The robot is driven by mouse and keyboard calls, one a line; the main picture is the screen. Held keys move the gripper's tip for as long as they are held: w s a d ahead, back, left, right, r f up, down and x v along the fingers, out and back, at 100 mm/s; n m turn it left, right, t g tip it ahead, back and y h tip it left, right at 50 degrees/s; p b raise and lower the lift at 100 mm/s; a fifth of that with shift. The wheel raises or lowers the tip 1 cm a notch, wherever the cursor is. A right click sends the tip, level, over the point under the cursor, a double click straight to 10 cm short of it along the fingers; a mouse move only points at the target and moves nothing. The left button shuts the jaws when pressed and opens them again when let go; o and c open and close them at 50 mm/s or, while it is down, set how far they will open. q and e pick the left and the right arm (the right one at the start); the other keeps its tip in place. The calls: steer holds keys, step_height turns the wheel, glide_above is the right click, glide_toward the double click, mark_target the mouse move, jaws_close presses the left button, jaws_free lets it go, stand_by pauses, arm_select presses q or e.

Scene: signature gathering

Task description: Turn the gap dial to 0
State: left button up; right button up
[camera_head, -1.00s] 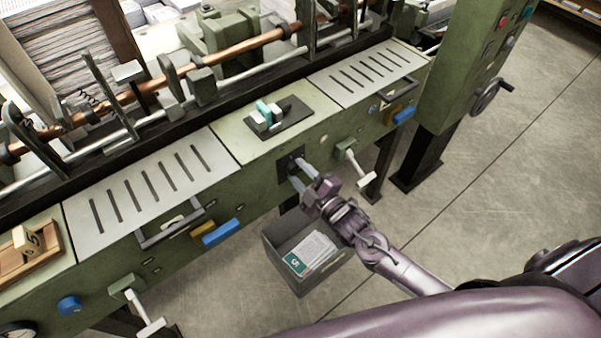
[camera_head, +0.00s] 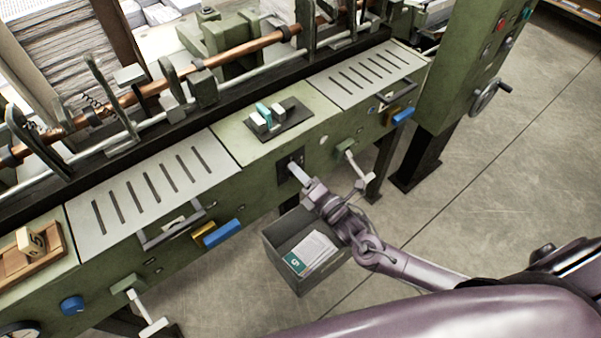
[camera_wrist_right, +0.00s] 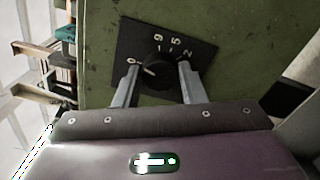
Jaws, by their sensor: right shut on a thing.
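The gap dial (camera_wrist_right: 157,66) is a round black knob on a square black plate with pale numerals, in the right wrist view. The numeral 0 is at the plate's left, with others along the top and right. A short white pointer mark on the knob points to the left, just below the 0. My right gripper (camera_head: 294,170) reaches the dial plate on the green machine front in the head view. Its two fingers stand on either side of the knob, shut on it. In the head view the fingers hide the knob. My left gripper is not in view.
A grey bin (camera_head: 272,247) with papers and a green card stands below the dial. A lever with a pale handle (camera_head: 354,165) sticks out close to the right of my gripper. A blue handle (camera_head: 222,233) is to the left. The floor at right is clear.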

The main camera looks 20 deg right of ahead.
steer(key=shift+s+f+n, duration=0.1)
steer(key=shift+n, duration=1.4)
steer(key=o, duration=1)
steer(key=v, duration=0.7)
steer(key=shift+s+b, duration=0.3)
steer(key=shift+s, duration=0.05)
steer(key=shift+d, duration=0.1)
